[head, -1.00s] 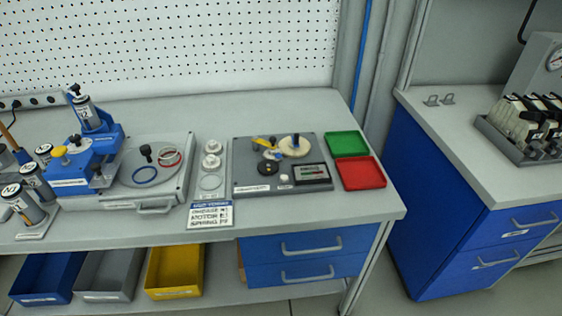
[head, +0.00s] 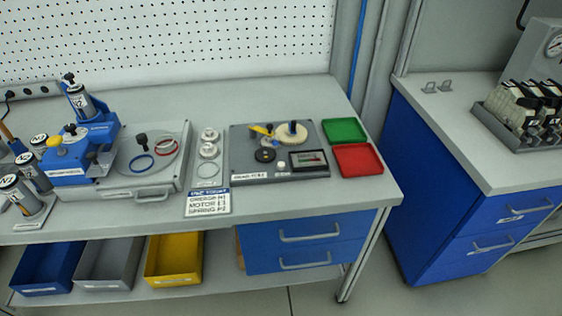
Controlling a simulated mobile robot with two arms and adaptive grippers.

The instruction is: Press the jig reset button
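A blue bench jig (head: 88,152) stands at the left of the workbench, with a yellow button-like cap (head: 54,141) on its left part and a labelled cylinder (head: 79,101) on top. To its right a grey test plate (head: 240,142) carries a pale disc (head: 290,133), a dark round knob (head: 265,155), a small white button (head: 281,165) and a small display (head: 309,161). I cannot tell from labels which button is the jig reset button. Neither of my grippers is in view.
A green tray (head: 345,130) and a red tray (head: 358,160) sit at the bench's right end. A printed card (head: 208,203) lies at the front edge. Blue, grey and yellow bins (head: 174,262) are below. A second blue cabinet (head: 440,190) stands right, across a gap.

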